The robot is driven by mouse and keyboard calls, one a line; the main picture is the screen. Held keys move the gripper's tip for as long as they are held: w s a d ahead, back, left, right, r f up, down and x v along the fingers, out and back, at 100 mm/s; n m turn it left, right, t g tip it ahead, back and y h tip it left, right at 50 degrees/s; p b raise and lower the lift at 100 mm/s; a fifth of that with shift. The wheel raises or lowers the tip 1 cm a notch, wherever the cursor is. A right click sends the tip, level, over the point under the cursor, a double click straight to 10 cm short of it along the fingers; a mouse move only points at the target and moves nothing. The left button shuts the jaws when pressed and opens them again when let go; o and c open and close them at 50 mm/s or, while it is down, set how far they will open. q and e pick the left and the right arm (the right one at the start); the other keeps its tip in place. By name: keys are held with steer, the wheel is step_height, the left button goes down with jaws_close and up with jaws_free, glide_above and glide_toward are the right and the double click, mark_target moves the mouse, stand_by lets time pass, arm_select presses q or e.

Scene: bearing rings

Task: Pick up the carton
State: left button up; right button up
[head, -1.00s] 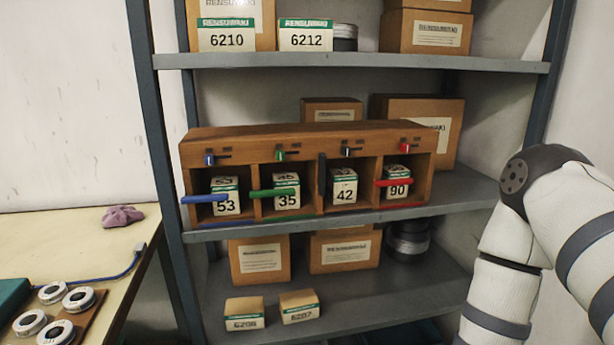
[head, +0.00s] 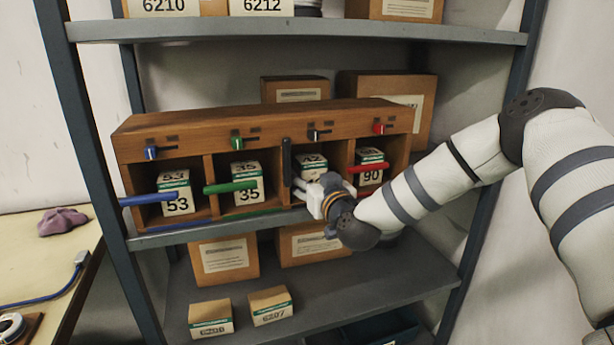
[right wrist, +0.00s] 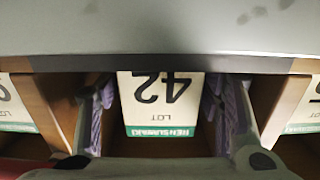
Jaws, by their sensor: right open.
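My right gripper (head: 318,192) is at the third compartment of the wooden rack (head: 250,118), the one with the black bar (head: 287,160) standing upright. The white carton marked 42 (head: 312,163) stands in that compartment, partly hidden by my gripper. In the right wrist view the 42 carton (right wrist: 160,100) appears upside down, between the two open fingers of my gripper (right wrist: 158,112), one on each side with small gaps. My left gripper is not in view.
Cartons 53 (head: 178,194), 35 (head: 248,184) and 90 (head: 371,168) stand in the other compartments, behind a blue bar (head: 148,200), a green bar (head: 230,187) and a red bar (head: 368,168). Brown boxes (head: 222,258) stand on the shelf below.

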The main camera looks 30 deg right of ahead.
steer(key=shift+w+d+f, duration=0.1)
steer(key=shift+w+f, duration=0.15)
steer(key=shift+w, duration=0.25)
steer(key=shift+r, duration=0.2)
steer(key=c, duration=1.2)
steer(key=shift+r, duration=0.1)
jaws_close()
steer(key=shift+r, duration=0.1)
